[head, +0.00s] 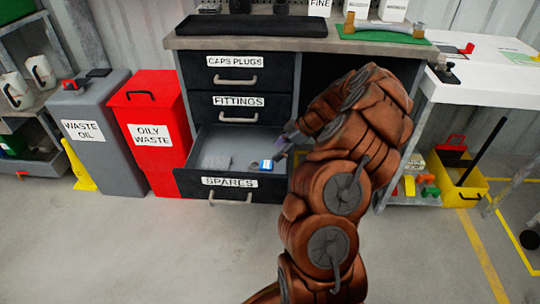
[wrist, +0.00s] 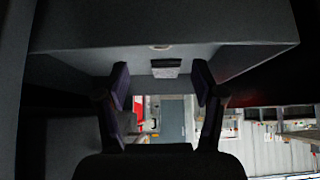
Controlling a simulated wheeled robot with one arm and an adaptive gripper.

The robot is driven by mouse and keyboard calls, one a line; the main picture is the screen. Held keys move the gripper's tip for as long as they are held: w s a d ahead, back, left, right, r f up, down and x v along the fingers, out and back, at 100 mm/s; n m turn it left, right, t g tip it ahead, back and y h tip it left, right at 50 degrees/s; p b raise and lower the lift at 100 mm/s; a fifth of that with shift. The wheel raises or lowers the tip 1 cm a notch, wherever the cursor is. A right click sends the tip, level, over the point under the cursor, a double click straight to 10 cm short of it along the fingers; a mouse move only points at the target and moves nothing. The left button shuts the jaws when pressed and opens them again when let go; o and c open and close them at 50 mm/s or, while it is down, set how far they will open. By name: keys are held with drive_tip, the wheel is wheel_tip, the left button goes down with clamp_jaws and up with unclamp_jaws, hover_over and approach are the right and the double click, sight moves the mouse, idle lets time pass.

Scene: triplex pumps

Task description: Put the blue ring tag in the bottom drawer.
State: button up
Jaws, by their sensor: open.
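The bottom drawer (head: 228,187), labelled SPARES, is pulled open. A small blue and white piece, which looks like the blue ring tag (head: 267,165), shows inside at its right side. I cannot make out its ring or tell whether it lies flat on the drawer floor. My gripper (head: 284,147) is at the right side of the open drawer, close to the tag and partly hidden by my arm. In the wrist view my gripper (wrist: 162,80) has its two fingers spread with nothing between them. I cannot pick out the blue tag there.
A grey flat item (head: 215,162) lies in the drawer. The fittings drawer (head: 238,107) and caps plugs drawer (head: 235,70) above are shut. A red oily waste bin (head: 152,120) and grey waste oil bin (head: 92,130) stand left. The floor in front is clear.

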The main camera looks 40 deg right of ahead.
drive_tip(key=v, duration=0.4)
drive_tip(key=a+r+g+y, duration=0.1)
drive_tip(key=a+r, duration=0.3)
drive_tip(key=a, duration=0.4)
drive_tip(key=a+r+g, duration=0.2)
drive_tip(key=a+r, duration=0.1)
drive_tip(key=a, duration=0.5)
drive_tip(key=s+a+r+m+g+h, duration=0.15)
drive_tip(key=s+a+r, duration=0.25)
drive_tip(key=s+a, duration=0.6)
drive_tip(key=s+a+m+g+h, duration=0.2)
drive_tip(key=s+m, duration=0.2)
drive_tip(key=s, duration=0.8)
drive_tip(key=s+a+m+g+h, duration=0.2)
drive_tip(key=s+a+m+h, duration=0.1)
drive_tip(key=s, duration=0.9)
drive_tip(key=shift+a+f+m, duration=0.2)
drive_tip(key=shift+f+m, duration=0.1)
drive_tip(key=shift+m, duration=0.25)
drive_tip(key=shift+g+p, duration=0.25)
drive_tip(key=shift+p, duration=0.05)
